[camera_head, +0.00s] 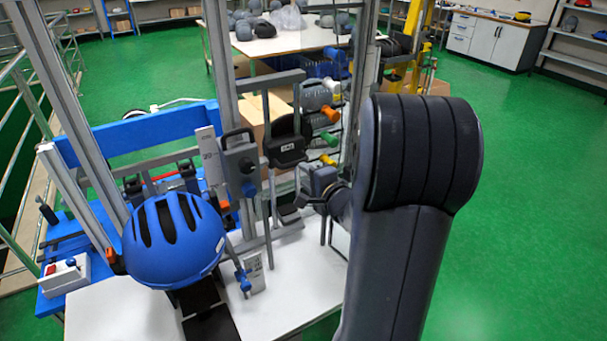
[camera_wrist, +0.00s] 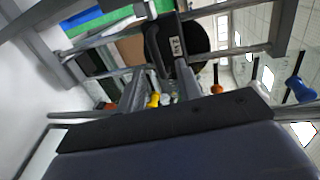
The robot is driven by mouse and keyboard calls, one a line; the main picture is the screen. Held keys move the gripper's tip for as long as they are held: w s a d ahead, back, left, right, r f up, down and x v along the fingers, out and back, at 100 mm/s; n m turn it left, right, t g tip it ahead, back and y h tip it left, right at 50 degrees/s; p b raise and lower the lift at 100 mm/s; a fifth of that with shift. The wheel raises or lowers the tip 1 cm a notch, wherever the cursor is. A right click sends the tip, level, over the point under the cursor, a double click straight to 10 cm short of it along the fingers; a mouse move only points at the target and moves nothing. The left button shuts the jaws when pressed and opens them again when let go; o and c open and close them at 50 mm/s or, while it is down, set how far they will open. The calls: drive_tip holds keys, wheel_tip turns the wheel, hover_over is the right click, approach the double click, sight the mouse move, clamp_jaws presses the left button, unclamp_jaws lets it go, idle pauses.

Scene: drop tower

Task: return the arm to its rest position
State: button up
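My arm (camera_head: 412,220) stands raised in the right foreground of the head view, its thick dark link bent over at the top. It hides part of the drop tower's right side and the floor behind. In the wrist view my gripper (camera_wrist: 160,84) shows two grey fingers apart, with nothing held between them. A dark round part with a white label (camera_wrist: 175,45) lies beyond the fingertips; whether they touch it is hard to tell. In the head view the gripper end is beside the tower and partly hidden by my arm.
A blue helmet (camera_head: 172,242) sits on the drop tower, in front of its metal uprights (camera_head: 222,75). A small control box (camera_head: 66,275) is at the left. A white table (camera_head: 285,40) with grey items stands behind. Green floor (camera_head: 535,190) is clear at the right.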

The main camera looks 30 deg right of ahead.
sight(289, 168)
drive_tip(key=shift+w, duration=0.1)
drive_tip(key=x, duration=1.1)
drive_tip(key=shift+f, duration=0.35)
drive_tip(key=shift+f+b, duration=0.4)
drive_tip(key=shift+b, duration=0.1)
drive_tip(key=shift+s, duration=0.3)
